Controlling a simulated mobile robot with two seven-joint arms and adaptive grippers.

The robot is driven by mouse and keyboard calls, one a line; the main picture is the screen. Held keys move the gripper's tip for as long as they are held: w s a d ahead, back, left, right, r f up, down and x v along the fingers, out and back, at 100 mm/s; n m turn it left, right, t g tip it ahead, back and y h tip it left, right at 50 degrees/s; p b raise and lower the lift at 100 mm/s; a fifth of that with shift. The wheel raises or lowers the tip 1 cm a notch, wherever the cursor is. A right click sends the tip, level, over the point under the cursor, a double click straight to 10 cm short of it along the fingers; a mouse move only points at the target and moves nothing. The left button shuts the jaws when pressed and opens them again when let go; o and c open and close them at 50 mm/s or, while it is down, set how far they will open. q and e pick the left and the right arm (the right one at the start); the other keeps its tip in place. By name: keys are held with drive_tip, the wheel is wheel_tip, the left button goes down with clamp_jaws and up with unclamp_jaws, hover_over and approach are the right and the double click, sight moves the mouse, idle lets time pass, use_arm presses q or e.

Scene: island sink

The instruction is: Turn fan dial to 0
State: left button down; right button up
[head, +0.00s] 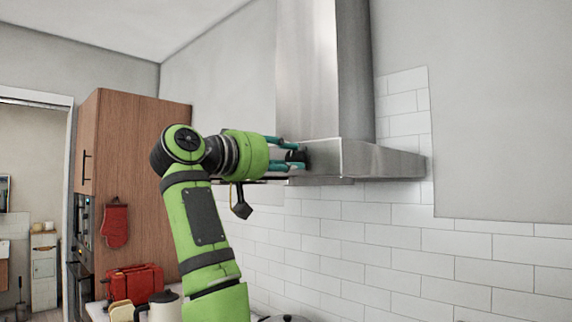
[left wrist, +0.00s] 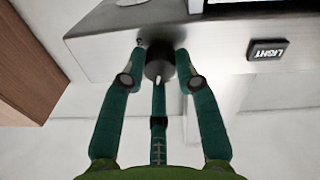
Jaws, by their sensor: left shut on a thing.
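The range hood (head: 345,160) is a steel canopy with a tall chimney on the tiled wall. The round black fan dial (left wrist: 160,64) sits on the hood's front face, with a small light mark at its edge. My left gripper (head: 290,154) reaches the hood's front, and its teal fingers are shut on the dial. In the left wrist view my left gripper (left wrist: 160,66) has a finger on each side of the dial. The number scale around the dial is too hidden or small to read. My right gripper is not in view.
A black LIGHT button (left wrist: 267,50) is on the hood face beside the dial. A wooden cabinet (head: 130,150) with a red oven mitt (head: 115,226) stands at the left. A red toaster (head: 137,283) and a kettle (head: 163,306) are on the counter below.

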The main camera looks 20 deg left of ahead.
use_arm(q)
drive_tip(key=shift+w+d+f+n+b, duration=0.1)
drive_tip(key=shift+f+n+b, duration=0.15)
drive_tip(key=shift+n, duration=0.55)
drive_tip(key=shift+d+f+n+b, duration=0.1)
drive_tip(key=shift+n+b, duration=0.1)
drive_tip(key=shift+n, duration=0.6)
drive_tip(key=shift+a+n, duration=0.1)
drive_tip(key=shift+n, duration=0.2)
drive_tip(key=c, duration=0.9)
unclamp_jaws()
drive_tip(key=shift+r, duration=0.15)
drive_tip(key=v, duration=1.2)
